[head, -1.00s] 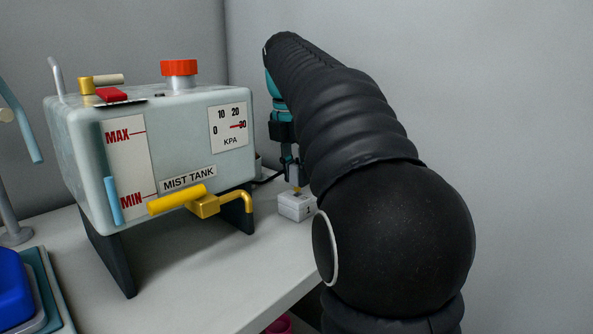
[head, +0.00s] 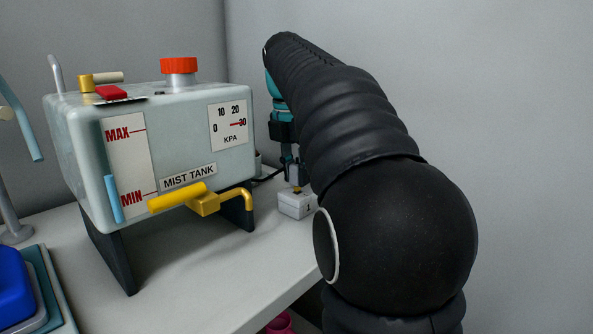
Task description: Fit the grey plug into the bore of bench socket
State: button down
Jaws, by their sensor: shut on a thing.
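The bench socket (head: 296,206) is a small white block with a "1" on its front. It stands on the bench right of the mist tank's yellow tap. A small yellow part (head: 297,189) shows at its top. My gripper (head: 292,177) points down just above the socket and is shut on the grey plug (head: 296,174). The plug is small here and partly hidden by the fingers and my arm. I cannot tell whether its lower end touches the socket or is in the bore.
The mist tank (head: 88,177) stands on dark legs just left of the socket, its yellow tap (head: 206,204) close by. A blue item (head: 14,285) lies at the lower left. The front bench top (head: 215,270) is clear. Grey walls close off the back.

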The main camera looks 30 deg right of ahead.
jog(key=shift+f+b, duration=0.4)
jog(key=shift+f, duration=0.35)
dwell(0.4)
jog(key=shift+c, duration=1.1)
grip_release()
jog(key=shift+a+r+p, duration=0.1)
jog(key=shift+r+p, duration=1.2)
jog(key=shift+p, duration=0.05)
jog(key=shift+s+a+r, duration=0.1)
jog(key=shift+a+r, duration=0.05)
jog(key=shift+r, duration=2)
